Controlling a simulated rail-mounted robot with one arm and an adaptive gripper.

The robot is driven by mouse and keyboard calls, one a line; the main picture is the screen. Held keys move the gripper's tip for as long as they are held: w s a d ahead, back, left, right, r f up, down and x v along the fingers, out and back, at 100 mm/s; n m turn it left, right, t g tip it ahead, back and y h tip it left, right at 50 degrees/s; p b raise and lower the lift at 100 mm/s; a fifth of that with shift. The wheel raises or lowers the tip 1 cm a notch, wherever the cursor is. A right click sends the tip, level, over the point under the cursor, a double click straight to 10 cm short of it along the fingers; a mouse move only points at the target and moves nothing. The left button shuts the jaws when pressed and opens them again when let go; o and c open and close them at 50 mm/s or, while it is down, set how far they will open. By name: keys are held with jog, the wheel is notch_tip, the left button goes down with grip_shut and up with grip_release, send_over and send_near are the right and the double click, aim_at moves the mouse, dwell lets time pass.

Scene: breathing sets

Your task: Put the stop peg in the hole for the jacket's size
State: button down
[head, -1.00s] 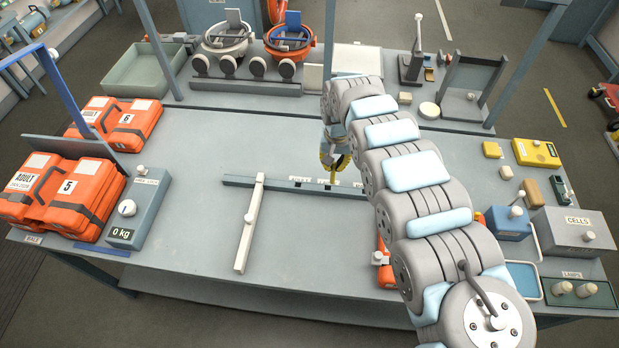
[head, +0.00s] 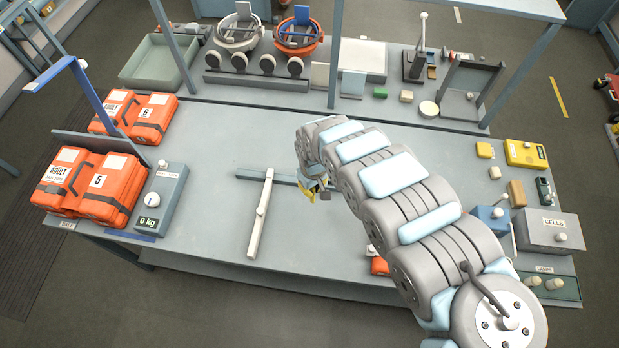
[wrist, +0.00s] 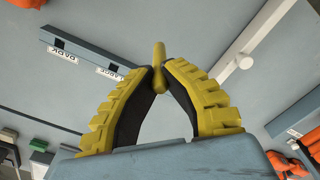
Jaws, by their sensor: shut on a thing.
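My gripper (head: 316,190) is over the middle of the table, at the right part of the slim grey bar (head: 275,176). In the wrist view its yellow fingers (wrist: 158,75) are shut on a small yellow peg (wrist: 158,55). A pale crosspiece (head: 260,215) meets the bar. An orange jacket (head: 379,266) is mostly hidden under my arm.
Orange jacket packs marked 5 (head: 98,181) and 6 (head: 145,112) lie at left, beside a scale (head: 161,198) reading 0 kg. A grey CELLS box (head: 548,235) and small parts stand at right. The table's front middle is clear.

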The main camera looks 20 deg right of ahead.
jog(key=w+d+f+b, duration=0.2)
jog(key=w+f+b, duration=0.7)
jog(key=b, duration=2)
jog(key=shift+w+d+f, duration=0.25)
jog(key=shift+w+f, duration=0.05)
jog(key=shift+w, duration=1.75)
jog(key=shift+b, duration=0.35)
notch_tip(320, 180, down, 4)
jog(key=b, duration=0.3)
jog(key=shift+w+r, duration=0.15)
jog(key=shift+r, duration=0.15)
